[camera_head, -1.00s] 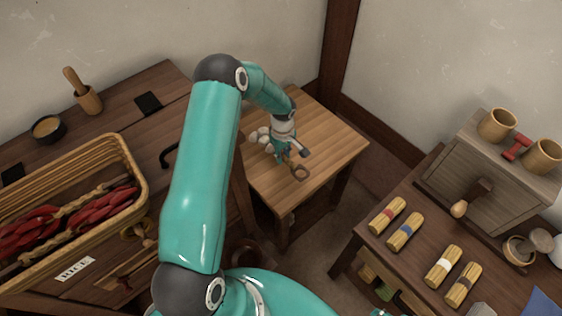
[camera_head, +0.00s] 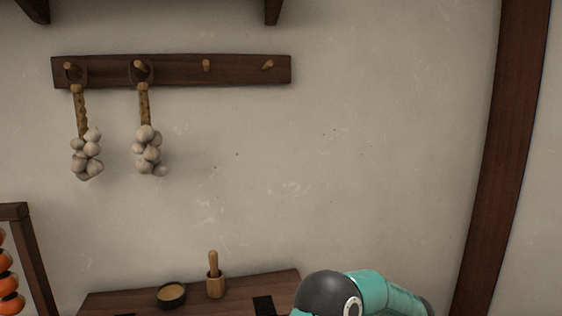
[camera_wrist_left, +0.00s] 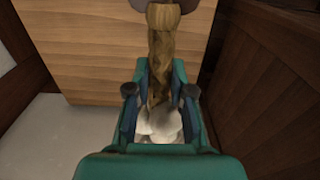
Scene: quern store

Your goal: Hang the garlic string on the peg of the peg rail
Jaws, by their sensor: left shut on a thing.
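The dark wooden peg rail (camera_head: 235,72) is on the wall in the head view. Garlic strings hang on its two left pegs, one at the far left (camera_head: 82,130) and one beside it (camera_head: 147,130). The third peg (camera_head: 206,65) and the rightmost peg (camera_head: 267,65) are bare. In the left wrist view my left gripper (camera_wrist_left: 159,93) is shut on the braided stem of another garlic string (camera_wrist_left: 160,60). Its pale bulbs (camera_wrist_left: 160,125) are partly hidden by the gripper. The top of its loop is cut off by the frame edge. My right gripper is not in view.
A small wooden table (camera_wrist_left: 100,50) lies beneath the held string, with dark wooden panelling (camera_wrist_left: 265,85) at right. Below the rail, a bowl (camera_head: 171,294) and a mortar with pestle (camera_head: 215,285) stand on a dark worktop. The wall between is clear.

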